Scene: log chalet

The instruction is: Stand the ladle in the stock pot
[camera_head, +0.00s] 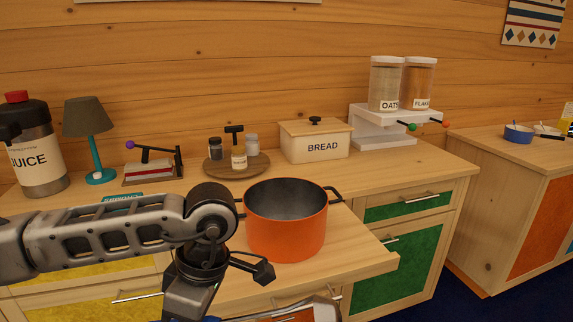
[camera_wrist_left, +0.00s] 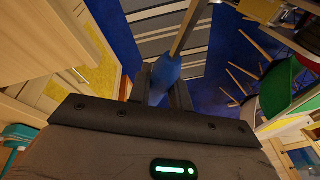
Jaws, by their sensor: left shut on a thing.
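The orange stock pot (camera_head: 286,222), with dark side handles, stands upright on the wooden counter in the head view. Its open mouth faces up and nothing sticks out of it. My left arm crosses in front, left of the pot; its fingers are out of the head view. In the left wrist view, my left gripper (camera_wrist_left: 160,84) is shut on the blue handle (camera_wrist_left: 166,70) of what looks like the ladle. A thin shaft (camera_wrist_left: 188,25) runs from the handle past the top of the picture; the bowl is not visible.
Behind the pot are a bread box (camera_head: 316,143), a round tray (camera_head: 222,168) with small jars, and a white shelf (camera_head: 375,124) with two canisters. A juice dispenser (camera_head: 38,150) and a lamp (camera_head: 92,130) stand left. Bare counter (camera_head: 360,255) lies right of the pot.

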